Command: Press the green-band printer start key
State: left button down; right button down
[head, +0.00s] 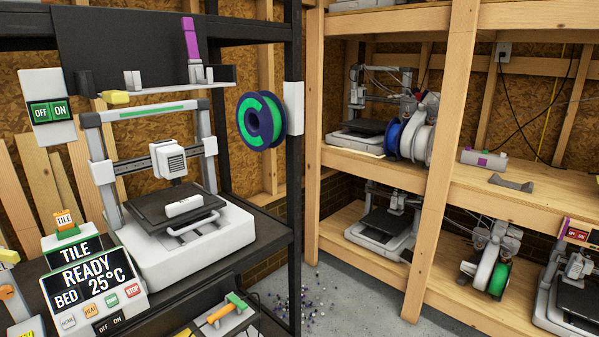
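The printer with a green band (146,110) on its top bar stands on the dark shelf at the left. Its bed (165,208) holds a small white block (184,205). Its control panel (92,285) at the lower left reads "TILE", "READY", "BED 25°C". Below the display is a slanted row of keys: a white key (68,322), an orange key (90,312), a green key (112,301) and a red stop key (132,291). The lettering on the green key is too small to read surely. Neither of my grippers is in view.
A green "OFF ON" switch (49,111) hangs at upper left. Another "OFF ON" plate (108,325) lies below the keys. A tray with tools (222,318) sits right of the panel. Wooden shelves with printers stand at the right.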

aim_at(111, 301)
jog(key=u, duration=1.35)
